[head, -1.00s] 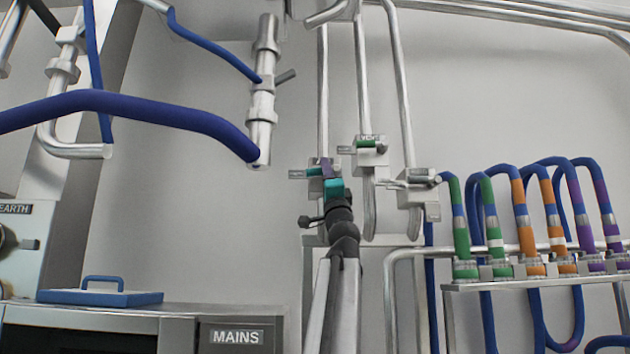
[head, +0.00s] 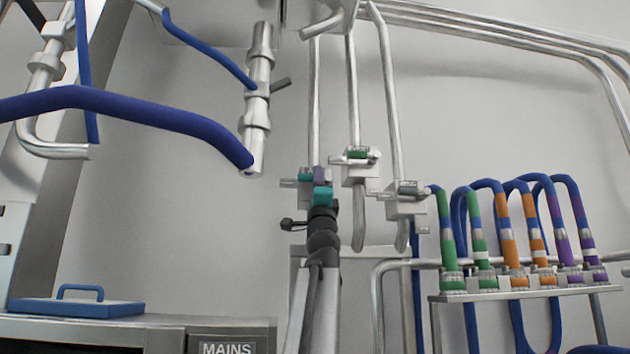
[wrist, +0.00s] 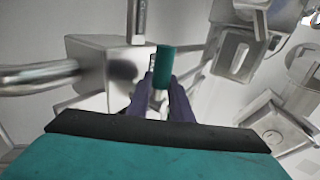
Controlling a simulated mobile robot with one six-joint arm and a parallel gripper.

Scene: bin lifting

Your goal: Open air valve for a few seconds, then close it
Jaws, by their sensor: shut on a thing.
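Three valve blocks hang on vertical pipes in the head view. My gripper (head: 319,174), teal with purple fingers, is at the leftmost block (head: 304,192). In the wrist view, the purple fingers (wrist: 162,98) are shut on a teal valve handle (wrist: 162,62), a short cylinder in front of the pale metal valve block (wrist: 95,72). In the head view my gripper hides much of this block and its handle. The middle valve (head: 360,172) has a green handle. The right valve (head: 407,204) has a greyish handle. I cannot read which one is the air valve.
A thick blue hose (head: 120,108) crosses at the left. A rack (head: 500,295) with several banded blue hoses stands at the right. A blue lid with a handle (head: 78,307) lies on the cabinet marked MAINS (head: 228,348). The middle and right valves are close beside my gripper.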

